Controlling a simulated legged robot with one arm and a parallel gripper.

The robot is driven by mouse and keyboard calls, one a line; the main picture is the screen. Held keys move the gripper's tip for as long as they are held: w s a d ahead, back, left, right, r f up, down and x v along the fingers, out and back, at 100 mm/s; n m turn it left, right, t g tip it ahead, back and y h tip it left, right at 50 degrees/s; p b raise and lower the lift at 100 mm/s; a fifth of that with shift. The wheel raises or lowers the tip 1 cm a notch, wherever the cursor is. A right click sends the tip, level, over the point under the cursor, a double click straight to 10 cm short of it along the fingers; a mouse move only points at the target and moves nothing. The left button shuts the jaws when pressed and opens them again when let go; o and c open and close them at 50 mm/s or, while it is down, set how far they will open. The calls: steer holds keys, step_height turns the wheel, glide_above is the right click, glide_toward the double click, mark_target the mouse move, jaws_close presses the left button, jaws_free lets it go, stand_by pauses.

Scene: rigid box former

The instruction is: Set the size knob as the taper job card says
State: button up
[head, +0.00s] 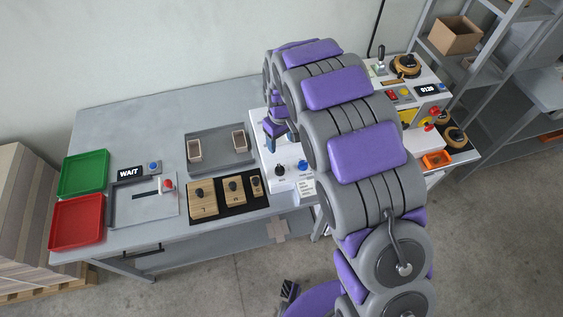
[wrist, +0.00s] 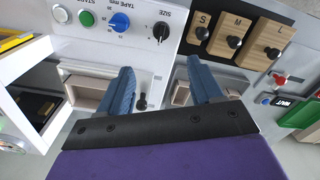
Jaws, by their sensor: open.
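The size knob (wrist: 161,31) is black and sits on the white panel (wrist: 185,14) under the printed word SIZE. It also shows in the head view (head: 280,171). A pale mark shows on its lower edge, but I cannot tell which setting it points at. The blue TAPE mm knob (wrist: 119,22) is beside it. A small white card with print (head: 308,188) is at the panel's front edge; its text is too small to read. My gripper (wrist: 160,67) is open and empty, its blue fingers apart, near the panel and not touching the knob. It also shows in the head view (head: 275,129).
A green START button (wrist: 86,18) and a white button (wrist: 61,13) are on the panel. Wooden blocks marked S, M and L (wrist: 229,40) stand alongside. Red (head: 77,222) and green (head: 83,174) trays are at the table's left. My arm hides part of the machine.

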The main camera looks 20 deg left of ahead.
glide_above(280, 167)
steer(key=d, duration=0.1)
step_height(280, 167, down, 5)
steer(key=f, duration=0.2)
steer(key=a+f, duration=0.1)
steer(key=f, duration=0.1)
steer(key=a+f, duration=0.1)
steer(key=f, duration=0.2)
steer(key=shift+a+b, duration=0.1)
steer(key=shift+b, duration=0.2)
steer(key=f, duration=0.1)
steer(key=d+f, duration=0.1)
steer(key=f, duration=0.1)
steer(key=shift+d+f, duration=0.15)
steer(key=shift+d, duration=0.05)
steer(key=shift+d+f, duration=0.25)
steer(key=shift+f, duration=0.15)
steer(key=shift+a+f, duration=0.2)
steer(key=shift+a, duration=0.6)
steer(key=shift+c, duration=0.9)
steer(key=shift+d, duration=0.5)
steer(key=c, duration=0.5)
steer(key=shift+r, duration=0.1)
steer(key=c, duration=0.4)
